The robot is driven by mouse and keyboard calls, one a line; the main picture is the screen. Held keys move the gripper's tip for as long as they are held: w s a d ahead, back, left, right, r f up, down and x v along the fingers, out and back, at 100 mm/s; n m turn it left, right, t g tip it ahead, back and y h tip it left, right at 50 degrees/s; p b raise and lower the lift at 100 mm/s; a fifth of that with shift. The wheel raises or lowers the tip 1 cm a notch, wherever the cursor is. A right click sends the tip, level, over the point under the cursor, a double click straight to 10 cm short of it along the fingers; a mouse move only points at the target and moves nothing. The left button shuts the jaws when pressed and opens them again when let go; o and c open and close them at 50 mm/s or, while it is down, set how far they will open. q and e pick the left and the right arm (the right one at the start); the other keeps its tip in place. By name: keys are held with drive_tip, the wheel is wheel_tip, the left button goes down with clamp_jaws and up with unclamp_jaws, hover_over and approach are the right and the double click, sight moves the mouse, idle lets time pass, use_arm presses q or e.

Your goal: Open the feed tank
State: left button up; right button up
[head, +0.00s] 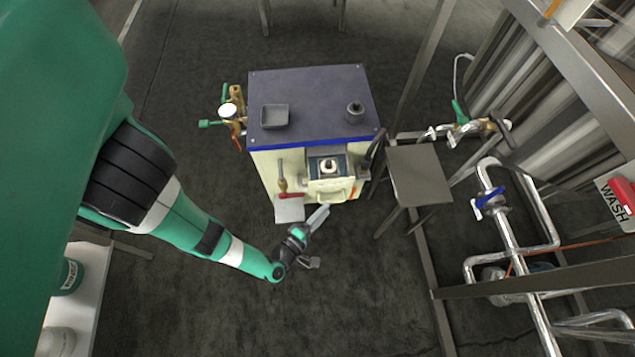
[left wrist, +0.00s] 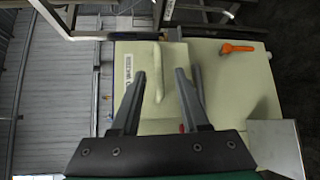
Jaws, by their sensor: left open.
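A cream cabinet with a dark top (head: 310,85) stands in the middle of the head view. Its front has a dark opening with a white round part (head: 328,166) and, below it, a cream panel with a pale handle (head: 332,193). In the left wrist view the cream panel (left wrist: 130,52) bears a small label, too small to read, and the pale handle (left wrist: 158,75). My left gripper (head: 319,214) is open and empty in front of the cabinet; its fingers (left wrist: 160,76) appear on either side of the handle, but depth is unclear. My right gripper is not in view.
A red lever (head: 291,196) sits on the cabinet front; an orange lever (left wrist: 237,48) shows in the left wrist view. Brass valves (head: 230,108) are on its left side. A small metal table (head: 420,174) and pipework (head: 512,240) stand right. The floor in front is clear.

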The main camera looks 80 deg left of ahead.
use_arm(q)
drive_tip(key=p+v, duration=0.1)
drive_tip(key=v, duration=0.6)
drive_tip(key=shift+s, duration=0.1)
idle(0.5)
